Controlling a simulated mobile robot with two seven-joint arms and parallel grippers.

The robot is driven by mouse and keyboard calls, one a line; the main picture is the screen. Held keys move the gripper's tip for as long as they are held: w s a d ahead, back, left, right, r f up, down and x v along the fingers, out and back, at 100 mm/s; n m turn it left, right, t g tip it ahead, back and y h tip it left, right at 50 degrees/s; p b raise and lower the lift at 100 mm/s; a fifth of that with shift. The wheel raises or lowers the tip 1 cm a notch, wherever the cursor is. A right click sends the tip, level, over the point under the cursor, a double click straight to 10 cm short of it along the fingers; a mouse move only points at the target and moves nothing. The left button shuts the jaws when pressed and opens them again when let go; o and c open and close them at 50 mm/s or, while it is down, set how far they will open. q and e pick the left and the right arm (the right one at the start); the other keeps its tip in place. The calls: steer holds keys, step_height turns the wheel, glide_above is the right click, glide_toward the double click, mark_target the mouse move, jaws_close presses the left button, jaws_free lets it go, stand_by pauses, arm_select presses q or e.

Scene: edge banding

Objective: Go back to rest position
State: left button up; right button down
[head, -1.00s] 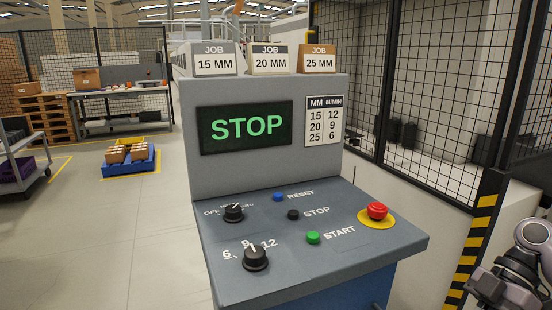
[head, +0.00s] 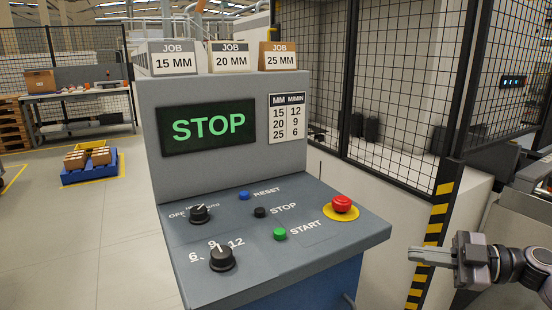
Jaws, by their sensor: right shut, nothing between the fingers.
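My right gripper (head: 432,256) is at the lower right of the head view. Its fingers are shut and empty, pointing left, to the right of the control console (head: 300,262) and apart from it. My left gripper is not in view. The console carries a screen (head: 208,127) reading STOP in green. Its sloped panel has a blue reset button (head: 243,196), a black stop button (head: 260,212), a green start button (head: 279,234), a red emergency button (head: 342,203) and two black knobs (head: 221,258).
Three job cards (head: 230,57) stand on the console top. A black mesh fence (head: 395,85) with a yellow-black striped post (head: 434,230) stands behind my right gripper. A workbench (head: 75,95) and a blue pallet with boxes (head: 92,172) are at left.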

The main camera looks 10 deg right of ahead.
steer(key=w+d+r+m+t+h, duration=0.6)
steer(key=w+d+t+h, duration=0.25)
steer(key=d+t, duration=0.25)
steer(key=d+f+m+g+h, duration=0.4)
steer(key=d+f+m+h, duration=0.3)
steer(key=d+h, duration=0.4)
steer(key=s+a+f+g+y, duration=0.2)
steer(key=s+a+f, duration=0.4)
steer(key=a+f, duration=0.45)
steer(key=s+a+f+g+y, duration=0.1)
steer(key=s+a+f+y, duration=0.3)
steer(key=a+f, duration=0.7)
steer(key=s+a+f+m+g, duration=0.1)
steer(key=s+a+f, duration=0.1)
steer(key=s+a, duration=0.6)
steer(key=s+a+f+m+g+y+p, duration=0.1)
steer(key=s+a+f+m, duration=0.1)
steer(key=s+a, duration=0.5)
steer(key=shift+s+a+f+g+p, duration=0.35)
steer(key=shift+s+f, duration=0.4)
steer(key=shift+s, duration=0.45)
steer(key=shift+y, duration=0.25)
